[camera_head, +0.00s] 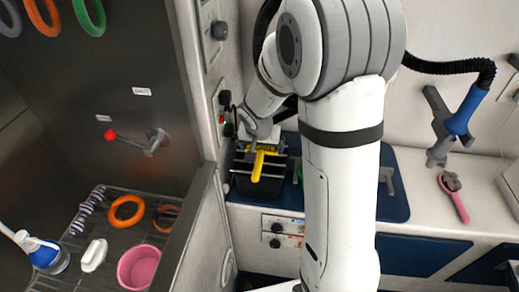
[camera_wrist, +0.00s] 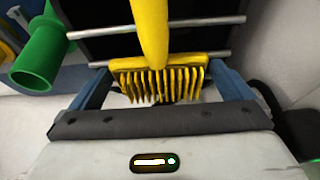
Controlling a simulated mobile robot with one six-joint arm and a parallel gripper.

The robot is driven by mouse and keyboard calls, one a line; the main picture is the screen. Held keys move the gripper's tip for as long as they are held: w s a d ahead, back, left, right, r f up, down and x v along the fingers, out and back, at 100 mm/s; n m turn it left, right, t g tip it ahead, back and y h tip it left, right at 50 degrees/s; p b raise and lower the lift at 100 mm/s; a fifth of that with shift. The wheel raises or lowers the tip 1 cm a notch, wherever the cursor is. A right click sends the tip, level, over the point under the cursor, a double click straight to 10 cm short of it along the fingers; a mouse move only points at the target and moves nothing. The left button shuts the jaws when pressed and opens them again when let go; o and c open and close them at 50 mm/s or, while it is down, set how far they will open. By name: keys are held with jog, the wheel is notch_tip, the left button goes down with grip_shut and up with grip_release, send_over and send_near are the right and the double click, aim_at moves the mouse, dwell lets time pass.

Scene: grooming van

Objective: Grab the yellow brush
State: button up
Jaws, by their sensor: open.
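The yellow brush (camera_head: 257,165) is at a black rack on the blue mat, its handle pointing toward the camera. In the wrist view the yellow brush (camera_wrist: 158,75) lies with its toothed head between the two blue fingers of my gripper (camera_wrist: 165,92). The fingers stand on either side of the head, the left one close to its edge; I cannot tell if they touch it. My gripper (camera_head: 261,142) is open in the head view, at the back end of the brush. The far side of the head is partly hidden by my wrist.
The black rack (camera_head: 240,180) has metal bars, which pass close to the brush. A green cylindrical thing (camera_wrist: 38,60) stands left of my gripper. A pink brush (camera_head: 455,198) lies farther right.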

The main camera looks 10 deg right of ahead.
jog(key=shift+c, duration=0.2)
jog(key=c, duration=0.6)
jog(key=shift+d+r, duration=0.1)
jog(key=shift+r, duration=0.05)
